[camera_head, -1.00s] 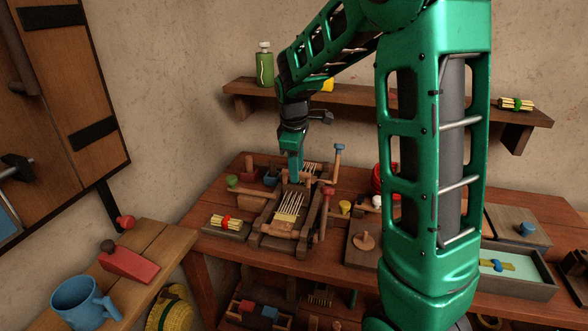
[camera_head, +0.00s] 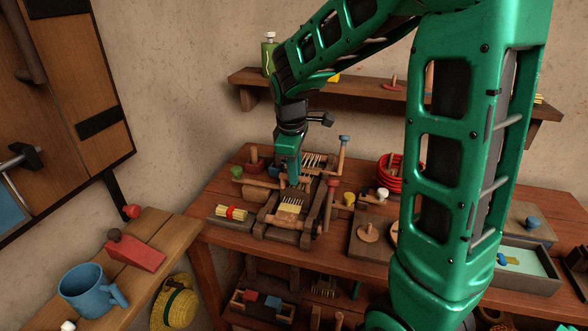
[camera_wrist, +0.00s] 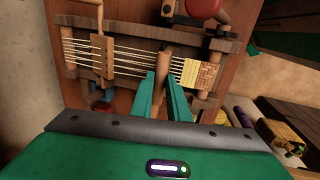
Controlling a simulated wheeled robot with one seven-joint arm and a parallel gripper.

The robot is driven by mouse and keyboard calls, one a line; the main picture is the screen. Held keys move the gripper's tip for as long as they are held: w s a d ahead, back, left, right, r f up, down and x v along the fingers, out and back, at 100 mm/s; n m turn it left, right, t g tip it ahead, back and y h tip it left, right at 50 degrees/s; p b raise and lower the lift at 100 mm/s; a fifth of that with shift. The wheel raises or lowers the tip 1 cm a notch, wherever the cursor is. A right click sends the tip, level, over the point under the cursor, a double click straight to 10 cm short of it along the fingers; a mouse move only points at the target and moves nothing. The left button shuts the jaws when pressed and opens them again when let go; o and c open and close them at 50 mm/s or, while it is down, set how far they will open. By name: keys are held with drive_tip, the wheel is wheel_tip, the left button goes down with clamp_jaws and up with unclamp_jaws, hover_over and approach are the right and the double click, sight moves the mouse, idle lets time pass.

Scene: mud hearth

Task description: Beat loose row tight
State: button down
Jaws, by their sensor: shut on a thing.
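The small wooden loom (camera_head: 268,222) stands on the workbench. In the wrist view, its pale warp threads (camera_wrist: 130,62) run across the wooden frame (camera_wrist: 222,44). A tan woven patch (camera_wrist: 208,74) is at their right end, with a yellow band (camera_wrist: 190,73) along its left edge. My gripper (camera_wrist: 163,88) is shut on a wooden bar (camera_wrist: 164,62) that lies across the threads, left of the yellow band with a small gap. In the head view, my gripper (camera_head: 294,182) reaches down over the loom's middle. A wooden comb-like piece (camera_wrist: 103,52) sits farther left on the threads.
Yellow bundles tied in red (camera_head: 231,213) lie left of the loom. A blue-topped peg (camera_head: 343,152) rises behind it. A side table holds a blue mug (camera_head: 85,292).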

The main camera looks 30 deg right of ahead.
drive_tip(key=c, duration=1.7)
unclamp_jaws()
drive_tip(key=r, duration=0.3)
drive_tip(key=s+a+r, duration=0.1)
drive_tip(key=r, duration=0.6)
drive_tip(key=shift+s+a+r, duration=0.15)
drive_tip(key=shift+a+r, duration=0.1)
